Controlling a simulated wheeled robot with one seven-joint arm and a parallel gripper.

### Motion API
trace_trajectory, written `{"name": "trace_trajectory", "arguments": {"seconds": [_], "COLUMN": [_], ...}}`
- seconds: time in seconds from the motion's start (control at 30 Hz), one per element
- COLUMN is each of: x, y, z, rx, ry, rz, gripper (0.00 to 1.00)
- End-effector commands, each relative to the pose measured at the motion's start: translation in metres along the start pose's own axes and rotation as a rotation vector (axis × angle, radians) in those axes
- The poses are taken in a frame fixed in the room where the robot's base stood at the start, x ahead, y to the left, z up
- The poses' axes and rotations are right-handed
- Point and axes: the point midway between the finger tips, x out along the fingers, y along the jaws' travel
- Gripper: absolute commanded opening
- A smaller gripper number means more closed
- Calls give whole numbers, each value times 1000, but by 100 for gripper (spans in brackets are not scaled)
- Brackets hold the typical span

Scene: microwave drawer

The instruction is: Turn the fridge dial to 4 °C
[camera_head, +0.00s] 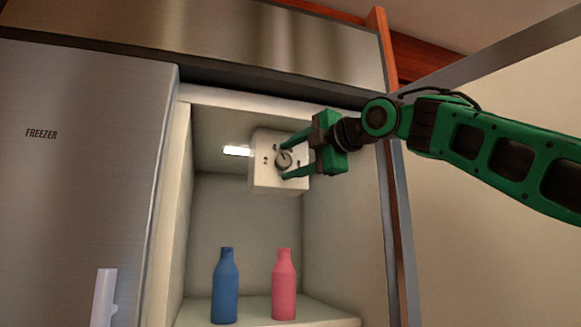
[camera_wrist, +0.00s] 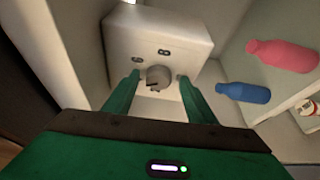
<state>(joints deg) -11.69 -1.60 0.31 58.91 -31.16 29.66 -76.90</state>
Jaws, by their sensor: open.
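The fridge dial (camera_head: 283,160) is a small round grey knob on the face of a white control box (camera_head: 262,183) high inside the open fridge compartment. In the wrist view the dial (camera_wrist: 159,77) shows between my two fingertips, with small dark marks around it on the box (camera_wrist: 185,27). My gripper (camera_head: 284,162) is open, with one finger on each side of the dial. It also shows in the wrist view (camera_wrist: 156,76). I cannot tell whether the fingers touch the dial.
A blue bottle (camera_head: 225,290) and a pink bottle (camera_head: 284,288) stand on the shelf below the box. A lit lamp (camera_head: 236,151) is left of the box. The closed freezer door (camera_head: 80,190) is at the left. The compartment's right wall lies close to my gripper.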

Motion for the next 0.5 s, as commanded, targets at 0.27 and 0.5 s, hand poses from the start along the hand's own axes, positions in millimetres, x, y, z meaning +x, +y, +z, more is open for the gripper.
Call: {"name": "trace_trajectory", "arguments": {"seconds": [0.27,0.5], "x": [-31,-76], "y": [1,0], "z": [0,1], "rx": [-1,-1], "ry": [-3,-2], "rz": [3,1], "gripper": [51,51]}}
